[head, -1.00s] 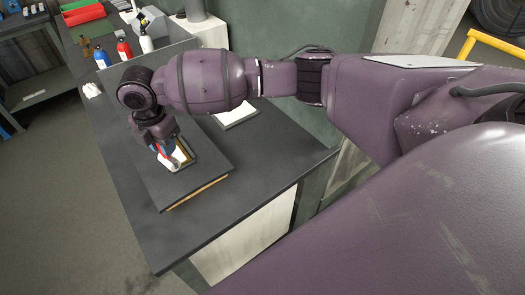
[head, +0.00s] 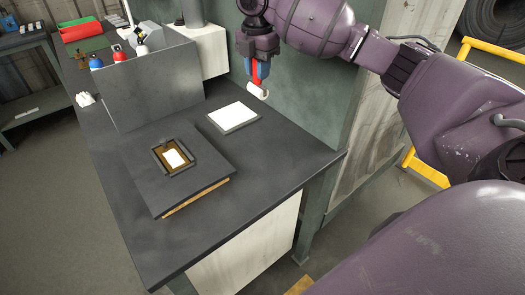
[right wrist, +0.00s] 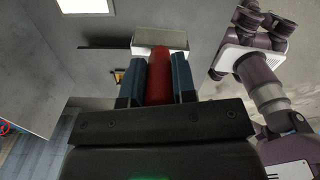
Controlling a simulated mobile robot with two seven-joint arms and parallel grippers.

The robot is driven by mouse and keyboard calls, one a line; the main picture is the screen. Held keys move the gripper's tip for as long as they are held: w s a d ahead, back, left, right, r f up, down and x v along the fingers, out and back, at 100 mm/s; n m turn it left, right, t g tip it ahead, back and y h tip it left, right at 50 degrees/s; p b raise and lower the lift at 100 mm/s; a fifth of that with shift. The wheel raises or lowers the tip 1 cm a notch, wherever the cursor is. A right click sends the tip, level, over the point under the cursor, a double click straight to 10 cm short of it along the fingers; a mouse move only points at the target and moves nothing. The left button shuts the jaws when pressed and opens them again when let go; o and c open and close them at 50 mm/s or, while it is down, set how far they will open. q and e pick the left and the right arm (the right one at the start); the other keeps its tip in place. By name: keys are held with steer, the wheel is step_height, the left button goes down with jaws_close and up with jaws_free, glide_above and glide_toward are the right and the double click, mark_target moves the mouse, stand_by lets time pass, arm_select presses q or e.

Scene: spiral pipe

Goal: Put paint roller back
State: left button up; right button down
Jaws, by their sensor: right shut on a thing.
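In the head view my right gripper (head: 257,70) is shut on the red handle (head: 256,72) of the paint roller, above the back edge of the table. The roller's white head (head: 258,91) hangs below it. In the right wrist view the blue fingers of the right gripper (right wrist: 159,78) clamp the red handle (right wrist: 160,75), and the white roller head (right wrist: 160,42) lies crosswise beyond. A shallow dark-framed tray (head: 188,166) with a brown inside and a white patch rests on a dark board. My left gripper is not in the head view.
The dark board (head: 205,180) lies on the dark table (head: 240,190). A flat white pad (head: 233,116) lies right of it, below the gripper. A grey upright panel (head: 150,90) and several bottles stand at the back left. The table's front right is clear.

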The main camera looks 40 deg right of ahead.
steer(key=shift+n, duration=0.4)
steer(key=f+b, duration=0.1)
steer(key=f, duration=0.5)
steer(key=d+f+b, duration=0.1)
steer(key=f, duration=0.5)
steer(key=f+b, duration=0.1)
steer(key=f, duration=0.5)
steer(key=shift+s+d+f, duration=0.25)
steer(key=shift+s+f, duration=0.05)
steer(key=shift+s, duration=0.1)
steer(key=shift+f, duration=0.15)
steer(key=c, duration=0.9)
jaws_free()
steer(key=shift+c, duration=0.2)
